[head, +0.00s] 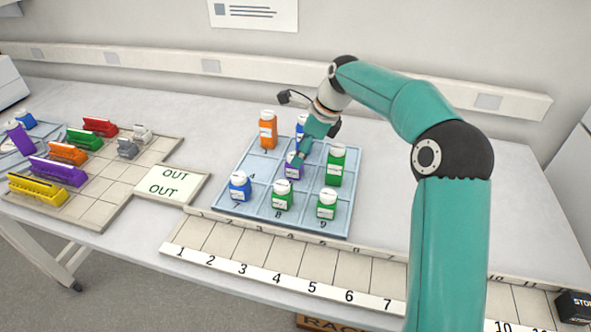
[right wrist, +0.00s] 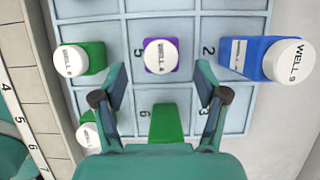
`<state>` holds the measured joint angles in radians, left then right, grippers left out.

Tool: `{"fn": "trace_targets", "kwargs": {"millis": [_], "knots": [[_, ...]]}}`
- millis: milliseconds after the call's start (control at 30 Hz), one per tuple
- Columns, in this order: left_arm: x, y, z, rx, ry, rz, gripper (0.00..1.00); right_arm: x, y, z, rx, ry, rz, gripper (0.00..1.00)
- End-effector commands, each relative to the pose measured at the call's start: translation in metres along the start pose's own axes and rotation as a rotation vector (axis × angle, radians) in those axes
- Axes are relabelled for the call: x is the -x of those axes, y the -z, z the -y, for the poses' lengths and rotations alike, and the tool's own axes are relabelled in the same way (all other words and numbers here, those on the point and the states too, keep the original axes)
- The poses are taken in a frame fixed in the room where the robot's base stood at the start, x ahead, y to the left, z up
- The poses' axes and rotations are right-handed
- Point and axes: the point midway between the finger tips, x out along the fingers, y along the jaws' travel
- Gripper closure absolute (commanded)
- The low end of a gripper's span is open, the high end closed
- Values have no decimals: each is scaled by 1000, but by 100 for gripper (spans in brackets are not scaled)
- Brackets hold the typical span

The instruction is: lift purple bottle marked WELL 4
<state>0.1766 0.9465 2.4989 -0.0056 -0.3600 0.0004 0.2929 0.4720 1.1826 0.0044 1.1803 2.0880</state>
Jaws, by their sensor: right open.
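The purple bottle (head: 292,170) with a white cap stands upright in the middle cell of the blue gridded tray (head: 228,200). In the right wrist view its cap (right wrist: 161,56) is seen from above, beside the printed 5; its lettering starts with WELL, the number too small to be sure of. My right gripper (right wrist: 161,78) is open, with its two fingers spread apart and the cap just beyond and between their tips. In the head view the right gripper (head: 304,148) hangs over the tray and partly hides this bottle. My left gripper is not in view.
An orange bottle (head: 268,132), a mostly hidden blue bottle (head: 300,122), a taller green bottle (head: 336,167) and several front-row bottles surround it. A numbered rack (head: 290,262) lies in front. Coloured racks (head: 57,171) stand left, past an OUT card (head: 172,183).

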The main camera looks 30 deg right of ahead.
Motion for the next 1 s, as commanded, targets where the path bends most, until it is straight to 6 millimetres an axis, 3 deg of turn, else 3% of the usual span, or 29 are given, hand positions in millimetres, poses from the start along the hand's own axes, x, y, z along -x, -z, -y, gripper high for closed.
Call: {"fn": "trace_targets", "kwargs": {"millis": [167, 500, 767, 867, 1000], "knots": [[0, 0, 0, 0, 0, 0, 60, -10, 0, 0, 1, -1, 0, 27], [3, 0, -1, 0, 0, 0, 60, -53, 0, 2, 1, -3, -1, 27], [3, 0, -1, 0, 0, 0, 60, -56, 0, 2, 1, 1, 1, 27], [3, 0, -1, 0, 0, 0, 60, -56, 0, 2, 1, 0, 1, 39], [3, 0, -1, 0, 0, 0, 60, -56, 0, 2, 1, 0, 1, 62]]}}
